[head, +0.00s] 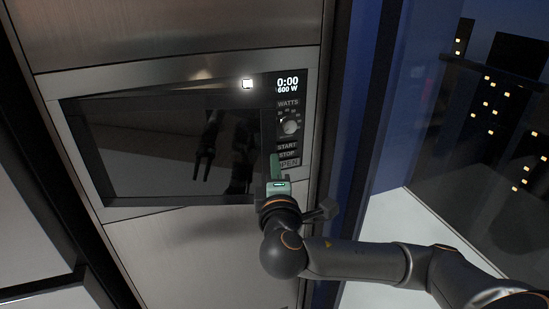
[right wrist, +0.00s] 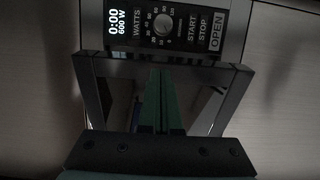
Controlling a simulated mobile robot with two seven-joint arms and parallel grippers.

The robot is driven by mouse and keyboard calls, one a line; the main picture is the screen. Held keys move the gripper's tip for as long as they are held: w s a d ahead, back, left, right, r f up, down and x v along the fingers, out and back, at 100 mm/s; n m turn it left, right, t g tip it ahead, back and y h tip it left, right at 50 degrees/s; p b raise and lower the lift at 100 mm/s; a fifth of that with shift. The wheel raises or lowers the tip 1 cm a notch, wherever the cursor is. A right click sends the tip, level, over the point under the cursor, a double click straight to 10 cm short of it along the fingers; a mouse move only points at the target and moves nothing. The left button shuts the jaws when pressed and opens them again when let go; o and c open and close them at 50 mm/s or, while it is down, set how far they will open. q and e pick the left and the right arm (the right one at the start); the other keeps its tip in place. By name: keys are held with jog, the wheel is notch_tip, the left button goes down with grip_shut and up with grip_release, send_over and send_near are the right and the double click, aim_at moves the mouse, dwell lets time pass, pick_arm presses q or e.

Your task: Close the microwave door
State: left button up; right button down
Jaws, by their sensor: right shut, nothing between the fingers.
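The microwave (head: 190,69) is built into a metal-faced cabinet. Its dark glass door (head: 150,150) looks about flush with the front in the head view; I cannot tell whether a small gap remains. My right gripper (head: 274,163) is shut and empty, its green fingers at the lower right of the door, beside the control panel (head: 289,120). In the right wrist view, the fingers (right wrist: 160,78) point at the panel (right wrist: 175,25) just below the knob; contact is unclear. My left gripper is not directly in view; a dark arm shape reflects in the glass.
The panel carries a knob (head: 290,125), START and STOP keys and an OPEN button (head: 289,162), partly behind the gripper. Metal cabinet fronts lie above (head: 180,35) and below (head: 200,250). A blue wall (head: 380,110) and a dark window (head: 490,130) are at right.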

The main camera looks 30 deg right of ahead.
pick_arm(q)
jog(key=shift+r, duration=0.2)
pick_arm(e)
jog(key=shift+x, duration=1.2)
